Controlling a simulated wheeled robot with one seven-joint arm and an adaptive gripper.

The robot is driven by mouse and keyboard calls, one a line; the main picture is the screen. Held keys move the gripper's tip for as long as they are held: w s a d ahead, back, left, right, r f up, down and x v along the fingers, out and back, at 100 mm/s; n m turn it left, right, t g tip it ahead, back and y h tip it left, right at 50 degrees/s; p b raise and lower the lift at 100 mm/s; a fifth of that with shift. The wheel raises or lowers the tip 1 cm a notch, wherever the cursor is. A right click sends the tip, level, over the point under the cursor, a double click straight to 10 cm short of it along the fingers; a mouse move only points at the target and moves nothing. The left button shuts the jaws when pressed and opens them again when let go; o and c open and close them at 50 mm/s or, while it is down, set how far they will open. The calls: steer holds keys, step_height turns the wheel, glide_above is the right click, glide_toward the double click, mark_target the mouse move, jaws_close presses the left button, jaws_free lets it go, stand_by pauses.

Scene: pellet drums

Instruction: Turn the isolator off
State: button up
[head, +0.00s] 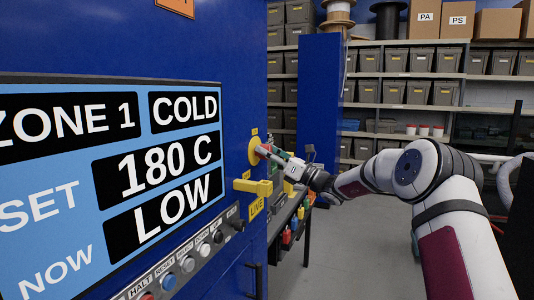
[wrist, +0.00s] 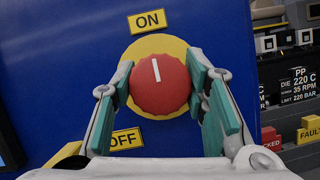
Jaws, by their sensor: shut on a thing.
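The isolator is a round red knob (wrist: 160,84) on a yellow disc (wrist: 158,45), set in a blue panel. Its white mark points up toward the ON label (wrist: 150,20). The OFF label (wrist: 125,139) is below and to the left. My gripper (wrist: 162,88) has its green-padded fingers on the left and right sides of the knob, shut on it. In the head view my gripper (head: 270,152) reaches the panel from the right and partly hides the knob; the yellow disc (head: 255,142) shows there.
A yellow block (head: 254,187) sticks out just below the isolator, with a LIVE label (head: 256,207) under it. A display (head: 110,170) and a button row (head: 187,263) are to the left. A bench (head: 285,222) stands behind; shelves of bins (head: 407,92) line the back.

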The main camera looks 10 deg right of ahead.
steer(key=shift+n+b, duration=0.3)
steer(key=shift+n, duration=0.1)
steer(key=n+b, duration=0.1)
steer(key=n, duration=0.1)
steer(key=n+g+y+b, duration=0.1)
steer(key=n, duration=0.1)
steer(key=shift+w+f+g+y+b, duration=0.1)
steer(key=shift+g+y+b, duration=0.2)
steer(key=n+g+b, duration=0.2)
steer(key=n, duration=0.2)
steer(key=n+g+y+b, duration=0.1)
steer(key=n+g+b, duration=0.1)
steer(key=n, duration=0.2)
steer(key=shift+b, duration=0.35)
steer(key=n+g+b, duration=0.1)
steer(key=n, duration=0.2)
steer(key=n+g+b, duration=0.1)
steer(key=n+b, duration=0.1)
steer(key=shift+n+g, duration=0.3)
steer(key=shift+n, duration=0.1)
steer(key=n+g+b, duration=0.1)
steer(key=n, duration=0.1)
steer(key=n+h+b, duration=0.1)
steer(key=n, duration=0.2)
steer(key=shift+g, duration=0.4)
steer(key=shift+s+a, duration=0.1)
steer(key=shift+s, duration=0.1)
steer(key=o, duration=1.1)
steer(key=shift+o, duration=0.2)
